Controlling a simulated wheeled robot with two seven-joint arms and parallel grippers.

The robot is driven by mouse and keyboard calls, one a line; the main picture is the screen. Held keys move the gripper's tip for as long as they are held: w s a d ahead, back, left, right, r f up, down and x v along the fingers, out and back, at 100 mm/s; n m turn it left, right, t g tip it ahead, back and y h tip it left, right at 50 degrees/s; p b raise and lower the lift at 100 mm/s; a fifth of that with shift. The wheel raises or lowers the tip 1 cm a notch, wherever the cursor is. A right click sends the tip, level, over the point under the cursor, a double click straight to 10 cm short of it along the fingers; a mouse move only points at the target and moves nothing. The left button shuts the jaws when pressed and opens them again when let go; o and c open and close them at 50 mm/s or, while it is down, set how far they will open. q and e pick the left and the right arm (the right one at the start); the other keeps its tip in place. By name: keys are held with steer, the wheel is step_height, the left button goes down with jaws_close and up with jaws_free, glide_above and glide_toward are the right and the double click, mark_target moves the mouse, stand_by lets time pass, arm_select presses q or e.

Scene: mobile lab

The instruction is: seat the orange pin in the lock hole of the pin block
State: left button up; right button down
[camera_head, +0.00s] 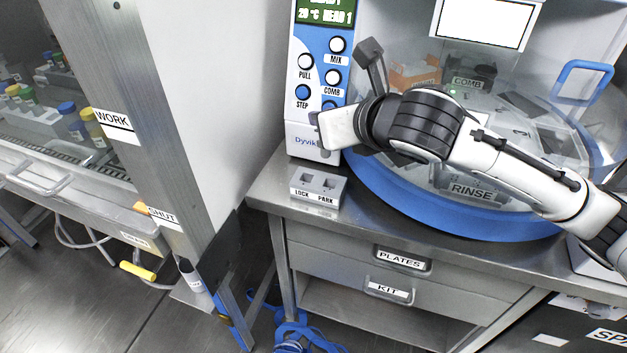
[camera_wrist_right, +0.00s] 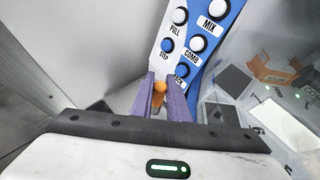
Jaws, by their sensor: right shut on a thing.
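The grey pin block (camera_head: 318,188) stands on the bench near its front left corner, with holes labelled LOCK and PARK. Both holes look empty. My right gripper (camera_head: 317,134) is above and behind the block, in front of the blue and white control panel. In the right wrist view my right gripper (camera_wrist_right: 160,84) is shut on the orange pin (camera_wrist_right: 160,88), whose rounded orange end shows between the two purple fingers. The pin's lower part is hidden there, and I cannot make the pin out in the head view. My left gripper is not in view.
The control panel (camera_head: 321,75) with knobs and buttons stands close behind the gripper. A large round blue-based machine (camera_head: 400,205) with a clear cover fills the bench to the right, under my right arm. A steel cabinet (camera_head: 175,130) stands left. The bench around the block is clear.

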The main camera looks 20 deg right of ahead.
steer(key=a+f+p, duration=0.1)
steer(key=f, duration=0.2)
steer(key=w+a+f+p, duration=0.1)
steer(key=f+p, duration=0.1)
steer(key=f, duration=0.1)
steer(key=a+f+p, duration=0.1)
steer(key=f, duration=0.2)
steer(key=shift+w+a+p, duration=0.15)
steer(key=shift+w+p, duration=0.2)
steer(key=shift+p, duration=0.05)
steer(key=shift+f, duration=0.4)
steer(key=shift+f, duration=0.1)
steer(key=c, duration=1.7)
jaws_free()
